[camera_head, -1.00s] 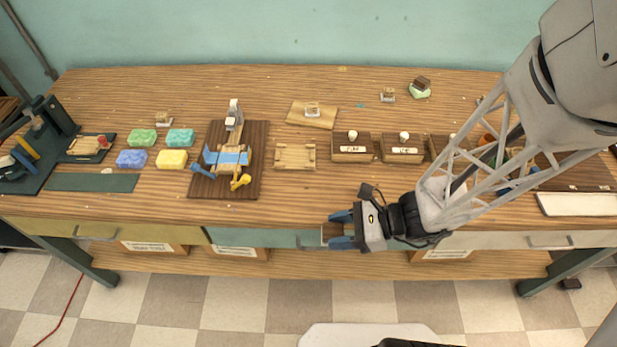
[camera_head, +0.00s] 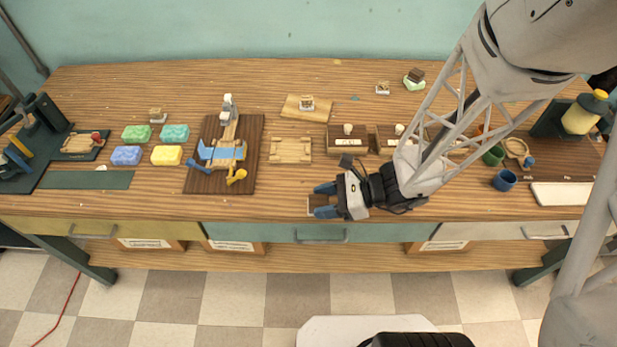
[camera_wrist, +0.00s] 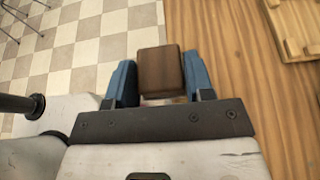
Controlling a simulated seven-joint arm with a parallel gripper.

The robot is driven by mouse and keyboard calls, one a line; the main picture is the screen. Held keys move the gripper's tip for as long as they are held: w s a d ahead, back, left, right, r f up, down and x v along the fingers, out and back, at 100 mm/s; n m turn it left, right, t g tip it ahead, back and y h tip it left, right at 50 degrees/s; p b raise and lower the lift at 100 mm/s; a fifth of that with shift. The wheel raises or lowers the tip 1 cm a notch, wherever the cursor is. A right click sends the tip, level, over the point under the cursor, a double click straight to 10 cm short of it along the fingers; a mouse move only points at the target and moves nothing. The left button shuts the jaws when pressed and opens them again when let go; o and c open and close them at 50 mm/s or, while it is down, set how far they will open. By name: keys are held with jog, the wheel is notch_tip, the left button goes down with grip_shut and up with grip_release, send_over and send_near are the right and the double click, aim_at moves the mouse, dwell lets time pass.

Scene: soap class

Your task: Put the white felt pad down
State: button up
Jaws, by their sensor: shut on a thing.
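My gripper (camera_head: 326,200) is shut at the table's front edge, above the teal drawer front. Its blue fingers also show in the wrist view (camera_wrist: 160,82), one on each side of a brown block with a pale strip at its near lower edge. I take this block to be the back of the white felt pad (camera_wrist: 159,72); its white face is mostly hidden. In the head view the held piece is small and partly covered by the fingers. I cannot tell whether it touches the table.
A wooden tray (camera_head: 291,150) lies behind my gripper. Labelled wooden boxes (camera_head: 347,139) stand behind my forearm. A dark board with a wooden fixture (camera_head: 225,150) and several coloured soap bars (camera_head: 167,155) lie left. The front strip between board and gripper is clear.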

send_over(309, 188)
jog(key=shift+a+f, duration=0.1)
jog(key=shift+f, duration=0.35)
jog(key=shift+f, duration=1.75)
jog(key=shift+f, duration=0.15)
jog(key=o, duration=0.9)
jog(key=shift+r, duration=0.2)
jog(key=shift+v, duration=6.05)
jog(key=shift+f, duration=0.1)
